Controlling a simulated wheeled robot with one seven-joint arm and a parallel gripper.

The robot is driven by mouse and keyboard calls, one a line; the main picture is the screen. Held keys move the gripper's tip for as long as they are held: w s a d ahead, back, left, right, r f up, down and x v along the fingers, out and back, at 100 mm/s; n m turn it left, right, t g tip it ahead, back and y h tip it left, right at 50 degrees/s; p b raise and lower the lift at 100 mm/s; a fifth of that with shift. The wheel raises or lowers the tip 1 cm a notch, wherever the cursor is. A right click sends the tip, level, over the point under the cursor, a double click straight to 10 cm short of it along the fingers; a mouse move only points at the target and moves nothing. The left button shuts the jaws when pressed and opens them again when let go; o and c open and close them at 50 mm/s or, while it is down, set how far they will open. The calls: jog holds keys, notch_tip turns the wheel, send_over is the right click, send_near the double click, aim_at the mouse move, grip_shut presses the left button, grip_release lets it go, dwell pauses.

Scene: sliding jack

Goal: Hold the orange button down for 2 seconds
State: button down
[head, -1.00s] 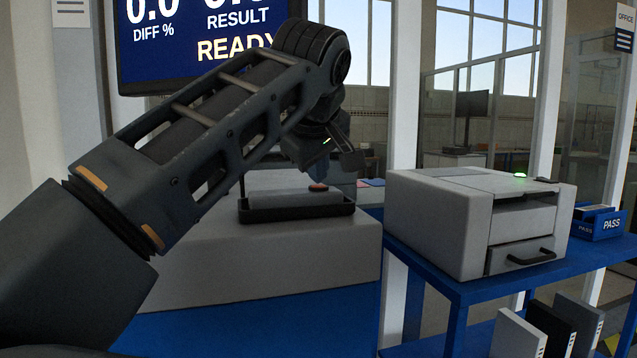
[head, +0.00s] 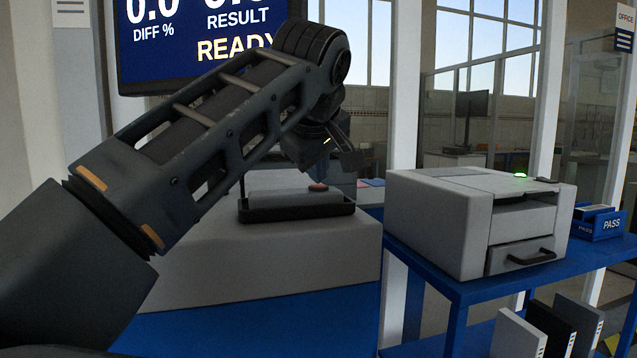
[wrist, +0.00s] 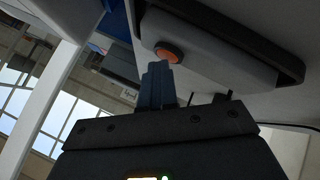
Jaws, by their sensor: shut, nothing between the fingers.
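The orange button (head: 318,187) sits on top of a light grey block in a dark tray (head: 297,212), on a grey machine (head: 262,262). In the wrist view the round orange button (wrist: 168,52) shows just beyond the fingertips of my gripper (wrist: 157,68). The fingers are shut together with nothing between them. The tips look close to the button's edge, and part of the button shows clear of them. I cannot tell whether they touch it. In the head view my arm hides most of the fingers.
A screen (head: 200,40) behind my arm reads "READY". A grey printer (head: 475,220) with a green light stands on a blue table to the right. A blue PASS tray (head: 598,225) is beyond it. Binders (head: 518,335) stand on the shelf below.

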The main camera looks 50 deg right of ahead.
aim_at(316, 187)
jog(key=shift+r, duration=1)
jog(key=shift+a+r+p, duration=0.1)
jog(key=shift+r+p, duration=0.95)
jog(key=shift+r, duration=1.4)
